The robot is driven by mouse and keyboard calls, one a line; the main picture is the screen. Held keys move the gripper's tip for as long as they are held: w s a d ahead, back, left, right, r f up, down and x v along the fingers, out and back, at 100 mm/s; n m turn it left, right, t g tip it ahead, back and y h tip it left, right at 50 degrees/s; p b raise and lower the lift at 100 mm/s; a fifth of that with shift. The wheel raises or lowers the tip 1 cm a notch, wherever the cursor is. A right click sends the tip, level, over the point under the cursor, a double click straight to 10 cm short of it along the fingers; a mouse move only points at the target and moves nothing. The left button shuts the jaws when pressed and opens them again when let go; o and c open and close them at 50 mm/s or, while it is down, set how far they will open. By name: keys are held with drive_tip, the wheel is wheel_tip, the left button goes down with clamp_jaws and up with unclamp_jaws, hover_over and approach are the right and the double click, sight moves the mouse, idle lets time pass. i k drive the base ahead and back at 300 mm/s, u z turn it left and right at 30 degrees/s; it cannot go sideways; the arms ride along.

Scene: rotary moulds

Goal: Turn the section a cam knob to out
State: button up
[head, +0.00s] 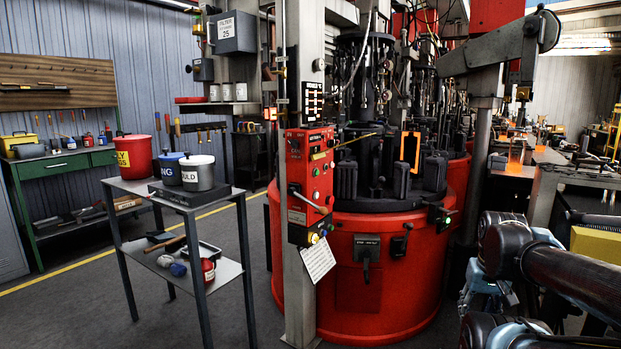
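A red round machine base (345,305) stands at the centre. A small dark plate (367,247) with unreadable small lettering and a handle or knob hanging below it is fixed to its front. Another small black fitting (399,246) is to its right, and a dark box with a green spot (441,217) is further right. A red control box (310,185) with several buttons and a pale handle is on the post to the left. I cannot tell which of these is the section a cam knob, or its setting. My arm shows at the lower right; my gripper is not in view.
A small two-shelf metal cart (146,187) with a red bucket (137,156) and other pots stands left of the machine. A grey post (300,290) stands before the base. A workbench (62,162) lines the far left wall. Open floor lies between cart and bench.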

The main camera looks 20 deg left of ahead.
sight(294, 144)
drive_tip(key=u, duration=1.3)
